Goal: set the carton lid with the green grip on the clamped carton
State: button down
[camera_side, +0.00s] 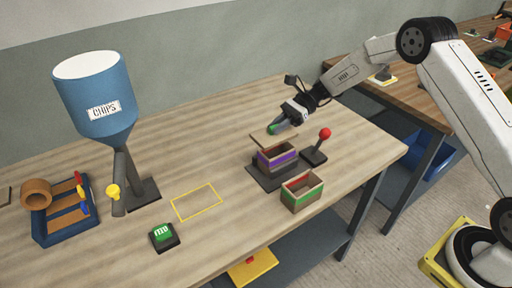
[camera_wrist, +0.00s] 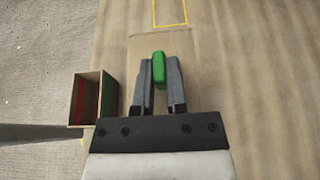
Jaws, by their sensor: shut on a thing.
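My gripper (camera_side: 280,126) is shut on the green grip of the carton lid. The lid (camera_side: 262,138) is a flat tan board, held roughly level just above the clamped carton. In the wrist view the green grip (camera_wrist: 159,70) sits between the two fingers, and the lid (camera_wrist: 150,45) spreads beneath it. The clamped carton (camera_side: 279,162) has a purple band and sits in a dark clamp base (camera_side: 268,178). Its top is open at the near side in the side view. The wrist view does not show this carton; the lid and gripper cover that area.
A red-knobbed lever (camera_side: 324,134) stands right of the clamped carton. An open green-banded carton (camera_side: 302,193) stands in front of it. A blue chips hopper (camera_side: 97,100), a green button (camera_side: 162,235) and a yellow outline (camera_side: 197,202) are to the left. The bench between is clear.

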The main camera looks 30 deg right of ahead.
aim_at(281, 139)
jog(key=shift+w+d, duration=0.15)
jog(key=shift+d, duration=0.7)
jog(key=shift+f, duration=0.3)
jog(key=shift+f, duration=2.5)
jog(key=shift+f, duration=0.25)
jog(key=c, duration=0.6)
grip_release()
jog(key=shift+d, duration=0.1)
jog(key=shift+v, duration=3.8)
